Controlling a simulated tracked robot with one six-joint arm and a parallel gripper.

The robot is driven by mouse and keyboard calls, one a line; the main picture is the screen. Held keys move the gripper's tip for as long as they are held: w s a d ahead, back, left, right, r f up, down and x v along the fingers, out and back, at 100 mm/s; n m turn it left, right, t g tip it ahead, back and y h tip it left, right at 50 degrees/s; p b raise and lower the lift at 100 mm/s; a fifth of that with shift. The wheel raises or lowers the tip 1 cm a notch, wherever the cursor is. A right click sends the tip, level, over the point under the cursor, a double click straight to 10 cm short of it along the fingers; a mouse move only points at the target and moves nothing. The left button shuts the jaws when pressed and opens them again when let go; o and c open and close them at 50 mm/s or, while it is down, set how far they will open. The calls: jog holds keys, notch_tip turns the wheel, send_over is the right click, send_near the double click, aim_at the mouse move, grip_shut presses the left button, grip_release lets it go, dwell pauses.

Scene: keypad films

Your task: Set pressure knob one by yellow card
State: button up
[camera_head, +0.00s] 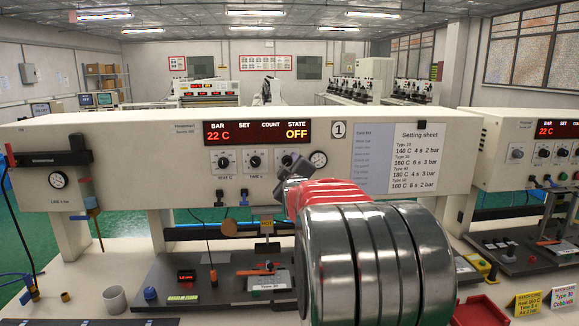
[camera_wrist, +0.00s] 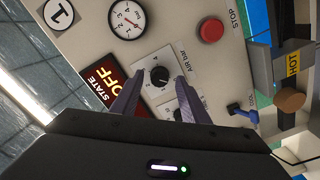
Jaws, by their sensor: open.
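The air pressure knob (camera_wrist: 159,77) is a black dial on a white plate marked "AIR bar" in the wrist view. My gripper (camera_wrist: 157,82) is open, with one purple-grey finger on each side of the knob's lower part; I cannot tell whether they touch it. In the head view my gripper (camera_head: 293,168) is at the panel of station one and hides this knob. The yellow card (camera_head: 527,303) stands at the lower right; its small print seems to end in "Air 2 bar".
The round "1" sign (camera_head: 338,130) and a setting sheet (camera_head: 401,158) are on the panel. The heat knob (camera_head: 224,162) and time knob (camera_head: 254,162) sit left of my gripper. A red stop button (camera_wrist: 211,29) and gauge (camera_wrist: 127,19) are close to the air knob.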

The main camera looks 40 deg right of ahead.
jog(key=shift+w+d, duration=0.3)
jog(key=shift+w, duration=0.15)
jog(key=shift+c, duration=0.2)
